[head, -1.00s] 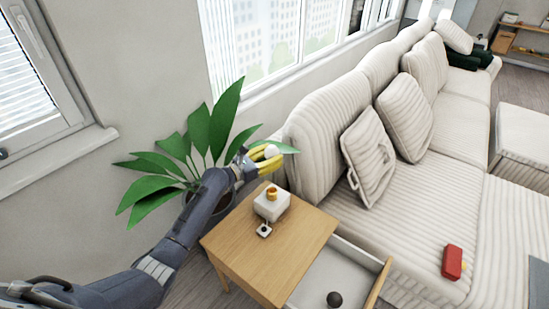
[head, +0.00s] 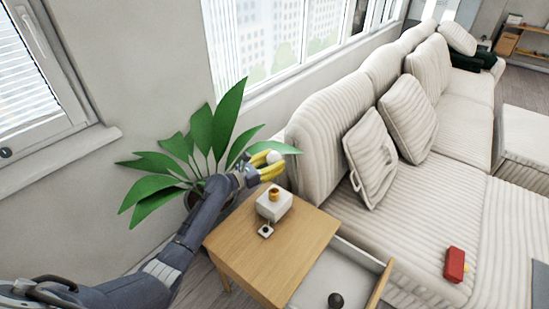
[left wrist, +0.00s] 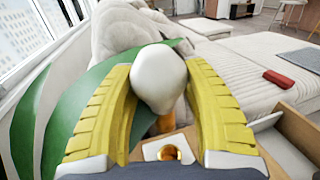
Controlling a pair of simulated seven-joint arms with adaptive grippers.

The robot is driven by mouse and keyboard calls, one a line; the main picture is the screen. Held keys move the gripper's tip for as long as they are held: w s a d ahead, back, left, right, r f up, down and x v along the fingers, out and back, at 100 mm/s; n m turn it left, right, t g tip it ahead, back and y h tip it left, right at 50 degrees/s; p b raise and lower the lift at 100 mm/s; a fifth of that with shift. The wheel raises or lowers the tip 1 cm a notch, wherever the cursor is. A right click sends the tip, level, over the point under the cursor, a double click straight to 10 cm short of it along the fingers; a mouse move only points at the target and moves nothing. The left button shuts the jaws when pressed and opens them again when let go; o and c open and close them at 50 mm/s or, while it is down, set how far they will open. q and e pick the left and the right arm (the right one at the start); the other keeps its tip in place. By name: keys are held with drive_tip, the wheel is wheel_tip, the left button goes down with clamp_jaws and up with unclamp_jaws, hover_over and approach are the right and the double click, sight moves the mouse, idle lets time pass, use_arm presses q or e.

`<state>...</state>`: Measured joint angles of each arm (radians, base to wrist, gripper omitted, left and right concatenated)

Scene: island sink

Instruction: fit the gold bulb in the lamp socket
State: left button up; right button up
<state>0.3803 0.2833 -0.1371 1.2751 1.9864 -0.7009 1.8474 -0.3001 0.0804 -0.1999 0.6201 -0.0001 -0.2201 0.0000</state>
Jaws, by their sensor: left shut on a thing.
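My left gripper (head: 270,167) has yellow fingers and is shut on the bulb. The bulb (head: 274,157) has a white rounded globe. In the left wrist view the bulb (left wrist: 158,78) sits between the fingers, with a gold-orange part (left wrist: 165,122) showing below the globe. The white lamp base (head: 273,206) stands on the wooden side table, with the gold socket (head: 273,193) on top. The socket also shows in the left wrist view (left wrist: 170,153), just below the bulb in the picture. The bulb is apart from the socket, above and behind it. My right gripper is out of view.
The side table (head: 240,255) has an open drawer (head: 325,275) with a dark round object (head: 335,300) in it. A small switch (head: 265,231) lies in front of the lamp. A plant (head: 215,130) stands behind my arm. The striped sofa (head: 400,220) holds a red object (head: 455,265).

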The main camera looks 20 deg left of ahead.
use_arm(q)
drive_tip(key=shift+f, duration=1.65)
drive_tip(key=shift+f, duration=5.05)
idle(0.5)
drive_tip(key=o, duration=1.3)
drive_tip(key=shift+c, duration=0.2)
